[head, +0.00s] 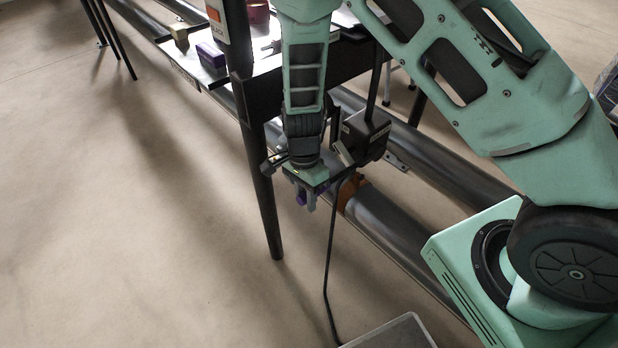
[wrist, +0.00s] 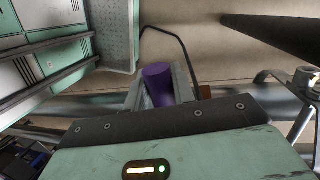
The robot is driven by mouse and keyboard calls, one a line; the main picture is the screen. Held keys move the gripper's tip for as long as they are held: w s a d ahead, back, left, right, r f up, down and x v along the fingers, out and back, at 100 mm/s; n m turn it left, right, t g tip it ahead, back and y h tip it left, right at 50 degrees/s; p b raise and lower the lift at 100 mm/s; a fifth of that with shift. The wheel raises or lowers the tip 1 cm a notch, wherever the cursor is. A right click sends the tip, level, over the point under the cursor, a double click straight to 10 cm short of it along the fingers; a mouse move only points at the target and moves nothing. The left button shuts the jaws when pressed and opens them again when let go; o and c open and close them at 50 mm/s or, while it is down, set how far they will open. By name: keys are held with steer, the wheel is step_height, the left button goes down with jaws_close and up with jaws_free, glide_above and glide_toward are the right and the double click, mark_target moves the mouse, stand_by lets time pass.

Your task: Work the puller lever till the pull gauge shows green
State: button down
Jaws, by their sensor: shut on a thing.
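My gripper (head: 304,200) points down beside the dark table leg and is shut on a purple grip (head: 300,198), which looks like the end of the puller lever. In the wrist view the purple grip (wrist: 158,84) sits between the two fingers. The lever's shaft is mostly hidden by my gripper. A dark box, which may be the puller body (head: 365,136), is just right of my wrist. A white upright panel, likely the pull gauge (head: 236,22), shows an orange-red patch and lettering that seems to read "SLACK"; its top is cut off.
Large grey pipes (head: 395,218) run diagonally under the table, with an orange-brown piece (head: 351,191) on one. A thin black rod (head: 328,265) bends down to the floor. A purple block (head: 211,55) lies on the table. The floor at left (head: 90,220) is clear.

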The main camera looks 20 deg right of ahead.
step_height(320, 180, down, 5)
steer(key=shift+d+f+t+h, duration=0.2)
steer(key=shift+t+h, duration=0.3)
steer(key=shift+h, duration=0.6)
steer(key=shift+a, duration=0.1)
steer(key=c, duration=1.2)
jaws_free()
steer(key=shift+r, duration=0.1)
steer(key=w+r, duration=0.1)
steer(key=r, duration=0.4)
steer(key=w+a+r+p, duration=0.1)
steer(key=r, duration=0.5)
steer(key=w+a+r, duration=0.1)
steer(key=r, duration=0.5)
steer(key=shift+a, duration=0.1)
steer(key=shift+o, duration=0.2)
